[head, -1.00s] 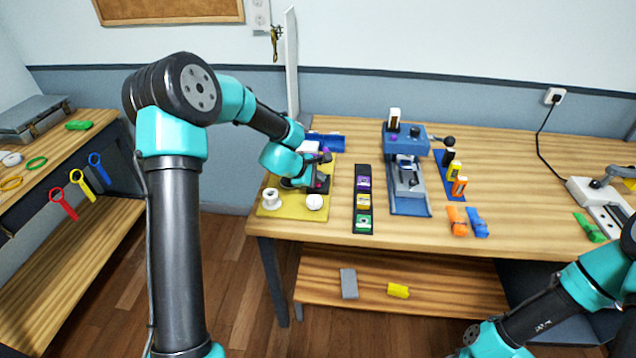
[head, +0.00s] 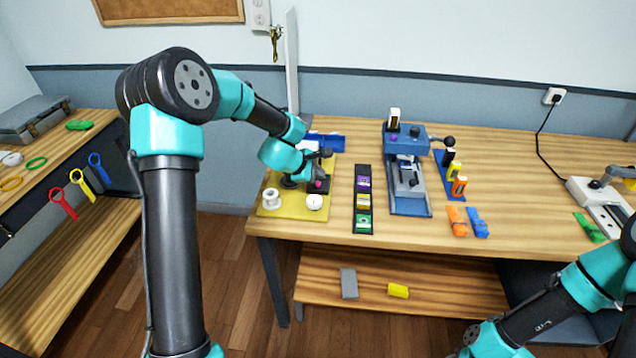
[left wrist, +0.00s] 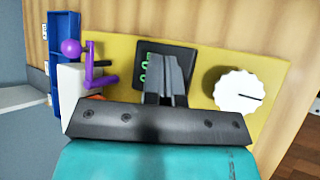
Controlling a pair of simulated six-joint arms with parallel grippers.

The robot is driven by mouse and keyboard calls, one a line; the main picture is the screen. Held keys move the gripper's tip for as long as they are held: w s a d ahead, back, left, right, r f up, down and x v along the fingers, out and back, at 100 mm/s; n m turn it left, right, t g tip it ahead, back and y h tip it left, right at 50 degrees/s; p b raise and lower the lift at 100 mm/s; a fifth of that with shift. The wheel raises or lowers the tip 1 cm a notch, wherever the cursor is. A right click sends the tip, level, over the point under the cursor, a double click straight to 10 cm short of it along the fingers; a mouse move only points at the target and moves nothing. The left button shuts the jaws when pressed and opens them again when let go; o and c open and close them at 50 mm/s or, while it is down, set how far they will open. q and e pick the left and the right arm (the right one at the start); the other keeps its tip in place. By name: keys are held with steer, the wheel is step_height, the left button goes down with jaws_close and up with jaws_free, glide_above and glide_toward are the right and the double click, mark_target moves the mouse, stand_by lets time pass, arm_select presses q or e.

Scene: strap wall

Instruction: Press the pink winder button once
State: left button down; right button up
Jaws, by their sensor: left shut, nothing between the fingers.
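A small pink spot (head: 319,184), which looks like the winder button, shows at the dark unit on the yellow board (head: 291,211) in the head view. My left gripper (left wrist: 168,58) is shut and empty. In the left wrist view its fingers lie in front of a black panel (left wrist: 185,54) with green marks. No pink shows in that view; the fingers may hide it. I cannot tell whether the fingertips touch the button. A white dial (head: 314,202) sits on the board near the gripper, also seen in the wrist view (left wrist: 238,92). My right gripper is out of view.
A white spool (head: 271,199) stands on the board's front left. A purple lever (left wrist: 88,72) and a blue tray (left wrist: 62,60) are close on the wrist view's left. A black rack (head: 362,219) and a blue press (head: 408,195) stand to the board's right.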

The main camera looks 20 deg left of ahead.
mark_target(318, 183)
arm_select(q)
steer(key=shift+r, duration=0.15)
steer(key=shift+r, duration=2.4)
